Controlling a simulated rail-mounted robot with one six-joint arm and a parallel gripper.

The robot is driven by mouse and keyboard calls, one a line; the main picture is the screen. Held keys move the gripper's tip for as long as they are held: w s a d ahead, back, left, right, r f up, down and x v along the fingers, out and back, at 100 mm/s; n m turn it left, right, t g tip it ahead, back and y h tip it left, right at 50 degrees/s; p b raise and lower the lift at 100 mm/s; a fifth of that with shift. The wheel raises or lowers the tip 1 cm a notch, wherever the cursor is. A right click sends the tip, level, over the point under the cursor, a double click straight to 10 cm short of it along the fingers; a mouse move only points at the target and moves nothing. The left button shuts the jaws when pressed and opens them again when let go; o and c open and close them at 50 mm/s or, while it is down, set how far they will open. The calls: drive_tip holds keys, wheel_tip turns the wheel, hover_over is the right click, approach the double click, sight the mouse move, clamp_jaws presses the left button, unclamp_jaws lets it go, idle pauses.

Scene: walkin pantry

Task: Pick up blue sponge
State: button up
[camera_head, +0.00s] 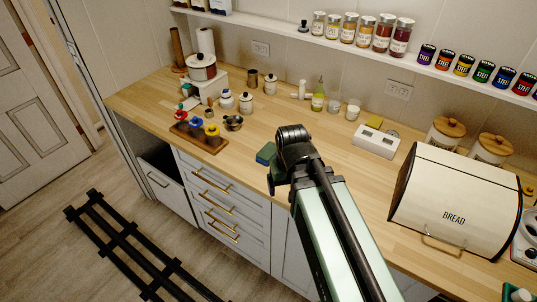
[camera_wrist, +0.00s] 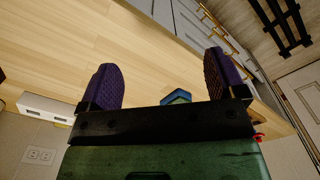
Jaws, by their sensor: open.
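A small blue and green block (camera_head: 266,153), which looks like the blue sponge, lies on the wooden counter near its front edge, partly hidden by my arm. In the wrist view the sponge (camera_wrist: 177,97) shows low between my fingers, partly covered by the gripper's dark crossbar. My gripper (camera_wrist: 163,70) is open, its two purple pads wide apart, with nothing seen held between them. In the head view the fingers are mostly hidden behind my arm. I cannot tell the exact gap between fingers and sponge.
A dark wooden rack with colored pieces (camera_head: 198,136) stands left on the counter. A white box (camera_head: 376,142) and a bread box (camera_head: 455,198) are to the right. Jars and bottles line the back. The wooden counter (camera_head: 160,97) is clear at the far left front.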

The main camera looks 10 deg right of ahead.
drive_tip(key=w+n, duration=0.1)
drive_tip(key=w, duration=0.6)
drive_tip(key=n, duration=2)
approach(266, 153)
drive_tip(key=shift+w+a+b, duration=0.15)
drive_tip(key=shift+w+b, duration=0.15)
drive_tip(key=shift+w, duration=0.05)
drive_tip(key=n, duration=0.3)
drive_tip(key=shift+w, duration=0.1)
drive_tip(key=f+n+b, duration=0.1)
drive_tip(key=f+b, duration=0.2)
drive_tip(key=f+n+b, duration=0.1)
drive_tip(key=f+b, duration=0.2)
drive_tip(key=shift+s+n, duration=0.2)
drive_tip(key=shift+n, duration=0.2)
drive_tip(key=f+b, duration=0.5)
drive_tip(key=shift+s+d+f, duration=0.15)
drive_tip(key=shift+d, duration=0.05)
drive_tip(key=shift+r, duration=0.25)
drive_tip(key=c, duration=1.1)
drive_tip(key=shift+o, duration=0.2)
drive_tip(key=shift+r, duration=0.15)
